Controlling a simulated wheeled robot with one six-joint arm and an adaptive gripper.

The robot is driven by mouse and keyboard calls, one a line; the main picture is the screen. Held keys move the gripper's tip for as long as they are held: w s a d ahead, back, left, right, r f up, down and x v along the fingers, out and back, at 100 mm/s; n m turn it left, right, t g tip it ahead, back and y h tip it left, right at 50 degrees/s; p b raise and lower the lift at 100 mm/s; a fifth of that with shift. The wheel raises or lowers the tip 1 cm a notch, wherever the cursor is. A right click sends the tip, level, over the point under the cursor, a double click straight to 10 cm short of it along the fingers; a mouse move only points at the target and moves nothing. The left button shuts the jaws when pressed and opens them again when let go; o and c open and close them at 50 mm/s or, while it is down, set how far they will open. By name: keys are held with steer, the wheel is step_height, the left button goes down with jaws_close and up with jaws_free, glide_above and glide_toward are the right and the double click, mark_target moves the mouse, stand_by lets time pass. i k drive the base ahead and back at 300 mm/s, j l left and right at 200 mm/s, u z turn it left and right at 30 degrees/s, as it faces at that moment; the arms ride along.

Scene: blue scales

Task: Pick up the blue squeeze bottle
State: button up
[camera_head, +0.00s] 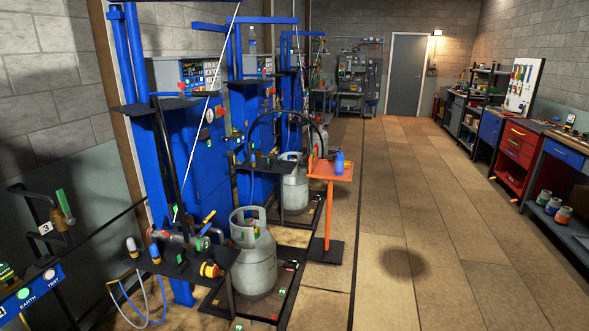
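The blue squeeze bottle (339,162) stands upright on the small orange stand (322,172), towards the right side of its top. It is small in the head camera view, right of the blue scales. My gripper does not show in this view, so I cannot see whether it is open or shut.
Grey gas cylinders (254,262) stand on low black platforms left of the stand. A black shelf (185,262) with valves and hoses is at the front left. Workbenches with a red drawer unit (516,146) line the right wall. The wooden floor (440,235) between is clear.

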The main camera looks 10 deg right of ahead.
mark_target(339, 168)
steer(key=i+l+z, duration=0.4)
steer(key=i, duration=0.45)
steer(key=i+z, duration=0.35)
steer(key=i, duration=0.45)
steer(key=i+l+u, duration=0.1)
steer(key=i+u, duration=0.35)
steer(key=i+l+u, duration=0.5)
steer(key=i, duration=0.15)
steer(key=i+l+u, duration=0.9)
steer(key=l, duration=0.2)
steer(key=i+l+u, duration=0.25)
steer(key=l+u, duration=0.2)
steer(key=l, duration=0.35)
